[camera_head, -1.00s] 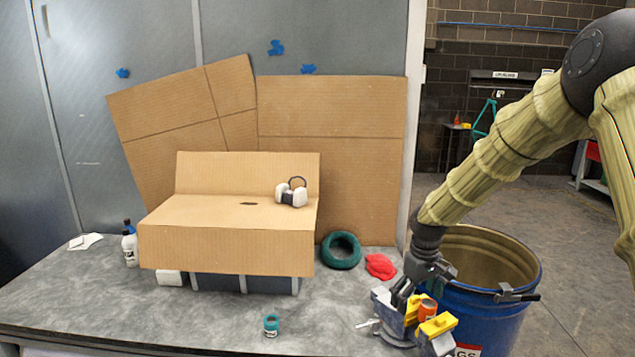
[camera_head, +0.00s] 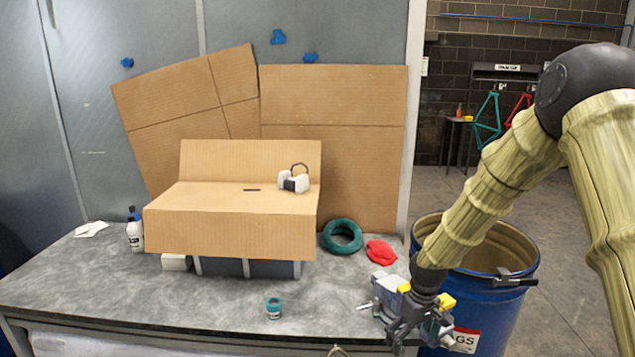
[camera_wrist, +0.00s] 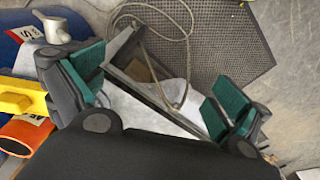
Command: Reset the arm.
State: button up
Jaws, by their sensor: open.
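My gripper (camera_head: 412,335) is at the front right of the bench, in front of the grey vise (camera_head: 385,285) with yellow jaw pieces, and hides part of it. In the wrist view my gripper (camera_wrist: 158,88) has its two green-padded fingers wide apart. Nothing is held between them. Past the fingers show a bench edge or frame, a pale surface and a looped cable (camera_wrist: 180,60). A yellow vise piece (camera_wrist: 20,98) and an orange cylinder (camera_wrist: 22,135) lie left of the fingers.
A blue drum (camera_head: 500,310) stands right of the bench, close to my arm. The bench's front left is mostly clear.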

jog(key=s+a+f+m+b, duration=0.1)
jog(key=s+a+f+b, duration=0.15)
jog(key=s+f, duration=0.75)
jog(key=s+a+f+m+b, duration=0.1)
jog(key=s+f+b, duration=0.35)
jog(key=f, duration=0.85)
jog(key=s+f+m+b, duration=0.1)
jog(key=s+f, duration=0.3)
jog(key=s, duration=0.5)
jog(key=s+d+f+m+b, duration=0.1)
jog(key=s+f+b, duration=0.1)
jog(key=s+f, duration=0.3)
jog(key=s+f+m+b, duration=0.1)
jog(key=s+f, duration=0.4)
jog(key=s, duration=0.9)
jog(key=shift+d+h+b, duration=0.3)
jog(key=shift+d+b, duration=0.1)
jog(key=shift+b, duration=0.2)
jog(key=shift+w+f, duration=0.1)
